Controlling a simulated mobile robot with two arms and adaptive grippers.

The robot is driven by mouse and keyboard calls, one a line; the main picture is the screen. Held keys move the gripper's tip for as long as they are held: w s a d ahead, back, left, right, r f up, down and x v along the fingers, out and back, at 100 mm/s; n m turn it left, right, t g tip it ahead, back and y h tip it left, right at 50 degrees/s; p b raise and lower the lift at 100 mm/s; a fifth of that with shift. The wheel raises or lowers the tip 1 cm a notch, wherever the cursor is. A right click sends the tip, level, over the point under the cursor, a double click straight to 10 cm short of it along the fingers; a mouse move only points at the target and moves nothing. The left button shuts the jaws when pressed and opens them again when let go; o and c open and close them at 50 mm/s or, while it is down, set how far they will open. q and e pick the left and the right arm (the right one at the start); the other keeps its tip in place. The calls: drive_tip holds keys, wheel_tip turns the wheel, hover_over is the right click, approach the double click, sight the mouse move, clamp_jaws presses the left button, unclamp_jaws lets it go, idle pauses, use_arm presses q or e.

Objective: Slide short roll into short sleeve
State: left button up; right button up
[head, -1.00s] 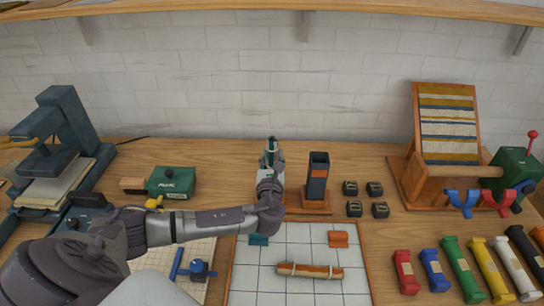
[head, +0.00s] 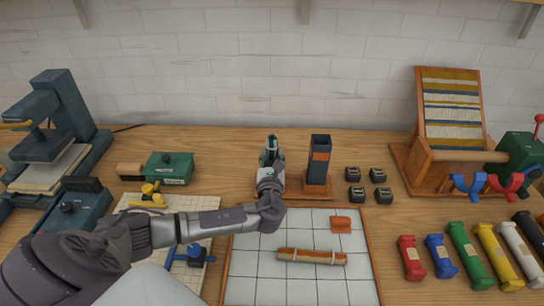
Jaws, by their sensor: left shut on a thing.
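My left gripper (head: 271,148) is shut on a dark green piece, taken to be the short roll (head: 271,157), mostly hidden between the fingers. The gripper is just left of a tall dark sleeve (head: 319,172) with an orange band, upright on a wooden base (head: 317,191). Wood also shows at the left edge of my gripper. No short sleeve shows clearly; the gripper and forearm cover that spot, so I cannot tell whether the roll touches or enters it. My right gripper is not in view.
A tied orange-brown roll (head: 312,256) and an orange block (head: 341,224) lie on the tiled mat (head: 265,290). Several small black blocks (head: 354,174) stand right of the tall sleeve. A green box (head: 170,168) is at left, a wooden loom (head: 450,130) at right.

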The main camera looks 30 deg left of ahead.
use_arm(q)
drive_tip(key=f, duration=0.2)
drive_tip(key=shift+s+d+f+h, duration=0.25)
drive_tip(key=shift+s+f+h, duration=0.05)
drive_tip(key=shift+s+f, duration=0.1)
drive_tip(key=o, duration=1)
drive_tip(key=shift+o, duration=0.6)
drive_tip(key=shift+w+d, duration=0.1)
drive_tip(key=shift+d, duration=0.05)
drive_tip(key=shift+s+d, duration=0.3)
drive_tip(key=shift+s, duration=0.25)
drive_tip(key=r+v, duration=0.2)
drive_tip(key=v, duration=0.8)
